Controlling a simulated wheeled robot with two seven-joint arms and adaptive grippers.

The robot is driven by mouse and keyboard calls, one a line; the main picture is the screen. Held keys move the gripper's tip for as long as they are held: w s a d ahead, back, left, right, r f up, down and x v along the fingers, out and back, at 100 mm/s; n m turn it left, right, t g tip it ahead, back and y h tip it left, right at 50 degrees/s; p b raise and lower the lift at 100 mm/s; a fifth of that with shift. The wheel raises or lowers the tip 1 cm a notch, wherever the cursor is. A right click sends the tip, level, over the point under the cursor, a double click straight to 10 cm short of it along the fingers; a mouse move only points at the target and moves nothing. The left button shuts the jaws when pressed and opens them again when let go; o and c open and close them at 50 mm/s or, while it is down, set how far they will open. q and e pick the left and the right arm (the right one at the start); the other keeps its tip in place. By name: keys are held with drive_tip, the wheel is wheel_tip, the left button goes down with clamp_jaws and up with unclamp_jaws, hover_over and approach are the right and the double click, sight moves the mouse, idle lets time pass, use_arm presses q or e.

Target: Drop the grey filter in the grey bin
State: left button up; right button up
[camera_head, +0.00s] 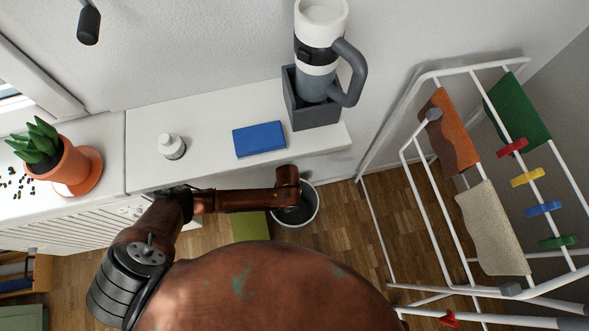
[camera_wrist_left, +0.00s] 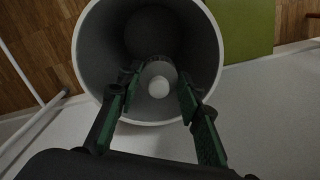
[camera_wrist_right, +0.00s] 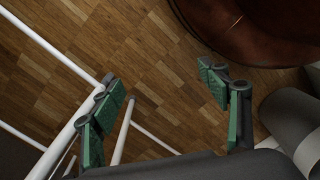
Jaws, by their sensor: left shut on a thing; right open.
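The grey bin (camera_head: 313,212) stands on the floor beside the white shelf, with a light rim. In the left wrist view the bin (camera_wrist_left: 100,48) opens straight ahead and its inside is dark. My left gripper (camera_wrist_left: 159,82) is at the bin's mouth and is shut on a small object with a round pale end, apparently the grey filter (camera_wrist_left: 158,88). Its darker body is partly hidden by the fingers. In the head view my left arm reaches over to the bin, and the held thing cannot be made out. My right gripper (camera_wrist_right: 160,80) is open and empty above the wooden floor.
A white drying rack (camera_head: 410,165) stands right of the bin. A green mat (camera_head: 249,227) lies beside it.

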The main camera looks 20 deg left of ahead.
use_arm(q)
drive_tip(key=shift+f+b, duration=0.5)
drive_tip(key=shift+f, duration=0.15)
use_arm(e)
drive_tip(key=shift+w+a+r, duration=0.2)
drive_tip(key=shift+r, duration=0.85)
drive_tip(key=shift+w+a+r, duration=0.15)
drive_tip(key=shift+r, duration=0.85)
use_arm(q)
drive_tip(key=o, duration=1.1)
wheel_tip(320, 180, up, 12)
